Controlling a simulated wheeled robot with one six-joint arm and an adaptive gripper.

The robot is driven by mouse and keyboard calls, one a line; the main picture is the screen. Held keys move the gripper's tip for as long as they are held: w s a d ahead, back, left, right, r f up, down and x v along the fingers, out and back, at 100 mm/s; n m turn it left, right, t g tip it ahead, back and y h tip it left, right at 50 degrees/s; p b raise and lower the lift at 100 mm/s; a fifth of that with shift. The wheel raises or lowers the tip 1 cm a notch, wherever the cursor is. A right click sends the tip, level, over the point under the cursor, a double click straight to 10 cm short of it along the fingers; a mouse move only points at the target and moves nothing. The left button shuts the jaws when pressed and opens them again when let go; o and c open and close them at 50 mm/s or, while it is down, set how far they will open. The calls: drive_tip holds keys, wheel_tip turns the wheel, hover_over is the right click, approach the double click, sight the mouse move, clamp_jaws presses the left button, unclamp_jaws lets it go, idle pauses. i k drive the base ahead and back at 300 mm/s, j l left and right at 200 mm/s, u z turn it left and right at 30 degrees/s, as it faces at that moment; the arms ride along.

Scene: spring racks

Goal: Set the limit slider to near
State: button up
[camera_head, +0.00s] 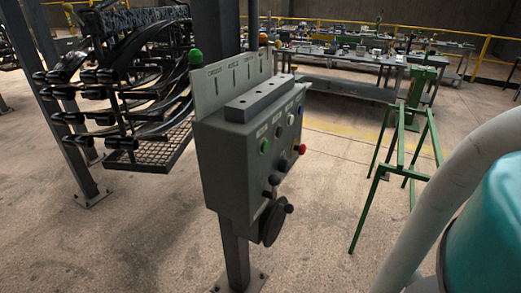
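A grey-green control box (222,170) stands on a post in the middle of the view, turned so that its control face points right. That face carries small labels, a green button (264,146), a red button (301,149), dark knobs (283,165) and a dark round wheel (275,222) low down. A raised grey block (260,98) with small holes sits on top. Behind it stands a pale labelled plate (207,92) with green marks. I cannot tell which part is the limit slider, nor its setting. My gripper is out of view; a white and teal part of my arm shows at right.
A rack of dark curved springs (150,85) stands left of the box, beside a steel column (50,100). A green metal stand (398,165) is to the right. Cluttered workbenches (345,65) are behind. The concrete floor before the box is clear.

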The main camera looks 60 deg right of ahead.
sight(278, 44)
drive_tip(key=z, duration=1.35)
